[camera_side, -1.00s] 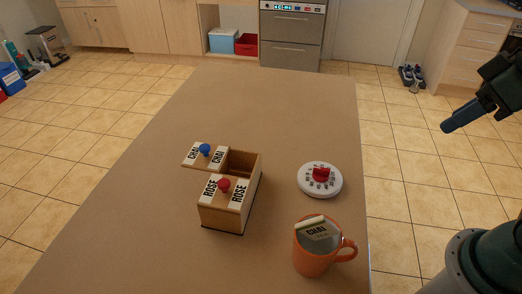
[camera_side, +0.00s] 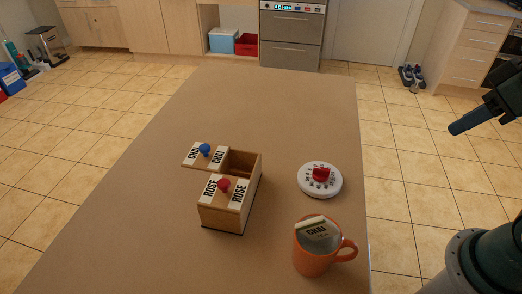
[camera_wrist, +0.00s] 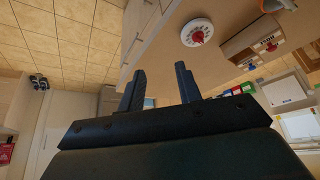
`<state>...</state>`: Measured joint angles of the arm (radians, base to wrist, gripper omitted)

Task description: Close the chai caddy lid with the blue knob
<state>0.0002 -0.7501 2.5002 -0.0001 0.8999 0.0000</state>
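The wooden caddy (camera_side: 226,217) stands on the table in the side view. Its chai lid (camera_side: 192,155), with the blue knob (camera_side: 205,149), sits slid out to the left, so the chai compartment (camera_side: 242,163) is partly uncovered. The rose lid (camera_side: 211,187), with a red knob (camera_side: 224,184), covers the near compartment. In the wrist view the caddy (camera_wrist: 240,48) is small at upper right. My gripper (camera_wrist: 161,86) shows two fingers apart with nothing between them. In the side view my gripper (camera_side: 468,122) is in the air, right of the table and far from the caddy.
A white round timer (camera_side: 320,187) with a red knob lies right of the caddy. An orange mug (camera_side: 312,258) with a chai tag stands at the near right, its handle pointing right. The table (camera_side: 270,105) is clear behind and left of the caddy.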

